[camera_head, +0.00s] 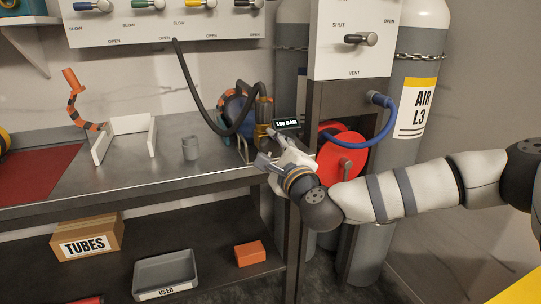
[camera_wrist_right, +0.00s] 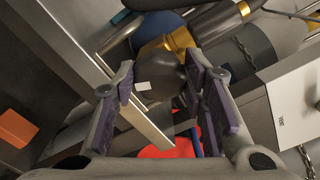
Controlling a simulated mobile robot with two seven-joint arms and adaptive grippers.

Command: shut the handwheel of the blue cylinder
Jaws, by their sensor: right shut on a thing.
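The blue cylinder (camera_head: 232,108) lies on the bench's right end, partly hidden by a black hose, with an orange-and-black band round it. A brass valve (camera_head: 263,108) is at its right end. In the right wrist view, a dark rounded handwheel (camera_wrist_right: 158,72) with a white mark sits between the fingers, below brass fittings (camera_wrist_right: 181,39). My right gripper (camera_head: 268,158) is at the bench's right edge, just below the brass valve; in the right wrist view it (camera_wrist_right: 160,88) is shut on the handwheel. The handwheel is hard to make out in the head view. My left gripper is not in view.
A display reading about 180 BAR (camera_head: 287,124) is just above my right gripper. Red discs (camera_head: 342,153) and a blue hose (camera_head: 383,112) are close to the right. A white cradle (camera_head: 125,138) and grey cup (camera_head: 190,148) stand farther left on the bench.

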